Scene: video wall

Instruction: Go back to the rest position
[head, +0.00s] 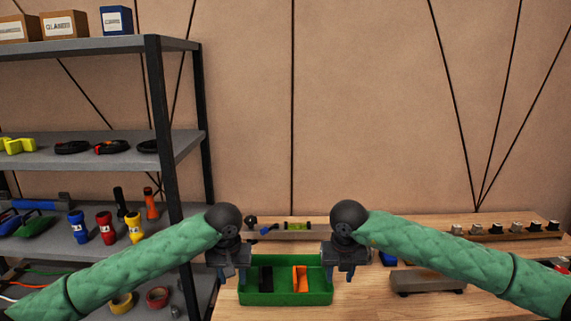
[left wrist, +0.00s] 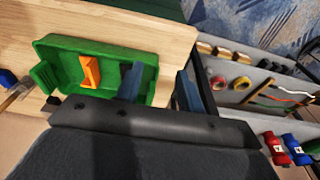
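My left gripper (head: 230,272) hangs at the left end of a green tray (head: 286,297) in the head view. The green tray also shows in the left wrist view (left wrist: 62,52), beyond the fingers. My right gripper (head: 347,274) hangs at the tray's right end. Its fingers look apart and empty, in much the same pose as the left. Both arms reach forward from the lower corners.
The tray holds an orange piece (head: 300,279) and a black piece (head: 265,279). It stands on a wooden table (head: 400,226). A level (head: 293,226) lies behind it, and a grey block (head: 428,281) is at right. A shelf rack (head: 160,130) with tools stands close at left.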

